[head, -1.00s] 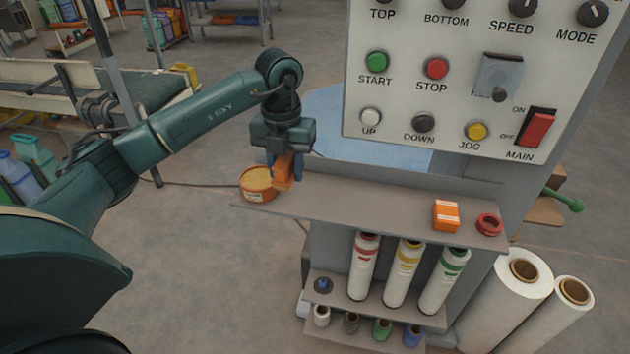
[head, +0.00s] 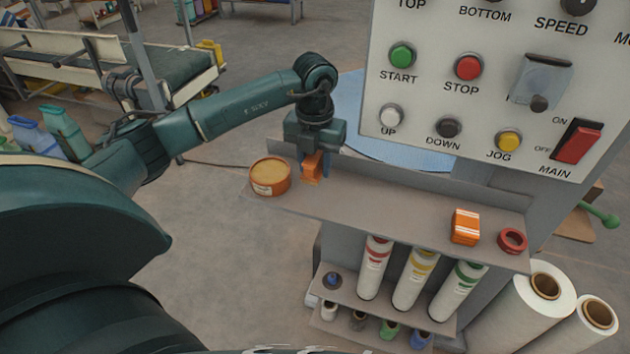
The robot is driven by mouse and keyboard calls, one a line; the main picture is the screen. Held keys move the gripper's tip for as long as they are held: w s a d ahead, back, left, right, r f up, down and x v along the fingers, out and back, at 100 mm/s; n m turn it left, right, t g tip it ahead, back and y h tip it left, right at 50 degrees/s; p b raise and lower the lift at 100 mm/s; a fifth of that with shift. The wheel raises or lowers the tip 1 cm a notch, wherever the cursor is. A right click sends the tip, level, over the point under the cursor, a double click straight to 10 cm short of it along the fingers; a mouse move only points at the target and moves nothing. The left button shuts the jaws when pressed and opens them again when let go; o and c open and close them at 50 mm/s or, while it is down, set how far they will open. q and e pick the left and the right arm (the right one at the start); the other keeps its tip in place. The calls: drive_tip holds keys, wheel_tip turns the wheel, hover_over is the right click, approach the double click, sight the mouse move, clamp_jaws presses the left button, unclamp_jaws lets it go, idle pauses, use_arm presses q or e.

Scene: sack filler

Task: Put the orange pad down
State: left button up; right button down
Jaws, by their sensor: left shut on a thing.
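The orange pad (head: 312,166) is held upright between the fingers of my left gripper (head: 314,172). The gripper points down over the left part of the grey shelf (head: 390,206), just right of a round orange tin. The pad's lower end is at or just above the shelf surface; I cannot tell if it touches. The gripper's fingers partly cover the pad. My right gripper is not in view.
The round orange tin (head: 270,178) stands at the shelf's left end. An orange-and-white box (head: 465,227) and a red ring (head: 512,240) sit at the right end. The shelf's middle is clear. The control panel (head: 430,100) rises behind. Striped tubes (head: 413,278) stand below.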

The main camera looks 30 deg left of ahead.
sight(315, 193)
use_arm(q)
wheel_tip(315, 193, down, 4)
drive_tip(key=shift+f+p, duration=0.25)
drive_tip(key=shift+p, duration=0.1)
drive_tip(key=shift+f, duration=0.6)
drive_tip(key=o, duration=1.1)
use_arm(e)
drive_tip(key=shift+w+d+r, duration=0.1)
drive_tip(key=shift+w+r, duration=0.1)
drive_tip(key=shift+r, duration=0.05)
use_arm(q)
drive_tip(key=r, duration=0.4)
drive_tip(key=r+b, duration=0.1)
drive_tip(key=r, duration=0.4)
drive_tip(key=d+r, duration=0.1)
drive_tip(key=r, duration=0.3)
drive_tip(key=shift+r+b, duration=0.2)
drive_tip(key=shift+b, duration=0.1)
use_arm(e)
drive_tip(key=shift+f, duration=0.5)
